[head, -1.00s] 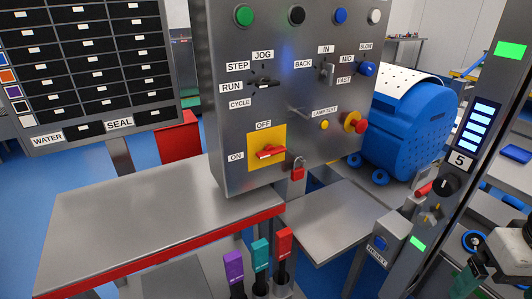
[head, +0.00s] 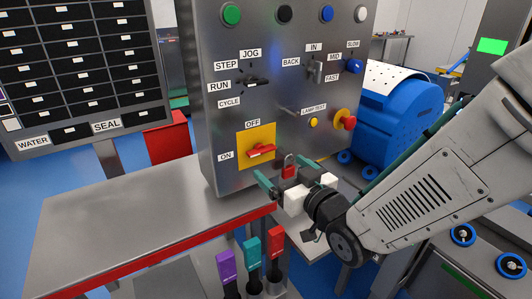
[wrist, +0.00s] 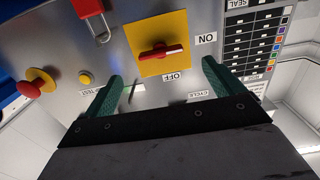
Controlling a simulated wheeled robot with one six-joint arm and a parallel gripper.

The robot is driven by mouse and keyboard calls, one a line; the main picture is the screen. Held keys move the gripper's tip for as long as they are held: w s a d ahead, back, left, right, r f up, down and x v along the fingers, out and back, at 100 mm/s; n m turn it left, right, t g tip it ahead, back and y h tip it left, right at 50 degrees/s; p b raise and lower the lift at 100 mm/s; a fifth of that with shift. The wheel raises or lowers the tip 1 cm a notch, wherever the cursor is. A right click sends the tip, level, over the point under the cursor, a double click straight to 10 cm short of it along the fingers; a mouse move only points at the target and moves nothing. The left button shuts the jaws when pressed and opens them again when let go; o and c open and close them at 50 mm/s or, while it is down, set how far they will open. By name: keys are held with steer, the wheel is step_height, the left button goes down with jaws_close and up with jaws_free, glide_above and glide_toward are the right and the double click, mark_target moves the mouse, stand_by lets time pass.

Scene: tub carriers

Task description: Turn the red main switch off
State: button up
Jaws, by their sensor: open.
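The red main switch (head: 261,150) sits on a yellow plate (head: 266,133) low on the grey control panel. Its handle lies roughly sideways, and in the wrist view the switch (wrist: 161,52) has its white-marked end toward the ON label (wrist: 206,39). The OFF label (head: 252,123) is above the handle in the head view. My gripper (head: 278,165) is open and empty, in front of the panel, just below and right of the switch in the head view. In the wrist view its green fingers (wrist: 160,71) stand wide apart, with the switch between and beyond them, apart from both.
A red padlock (head: 288,172) hangs beside the yellow plate, close to my fingers. A red-and-yellow emergency button (head: 345,119), a yellow lamp-test button (head: 313,122) and a run selector (head: 252,81) are nearby. A steel table (head: 130,215) and coloured-handled tools (head: 252,252) stand below.

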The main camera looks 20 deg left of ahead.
mark_target(264, 151)
steer(key=x, duration=0.7)
steer(key=shift+w+a+r, duration=0.25)
steer(key=shift+a+r, duration=0.05)
steer(key=shift+r, duration=0.05)
steer(key=c, duration=1)
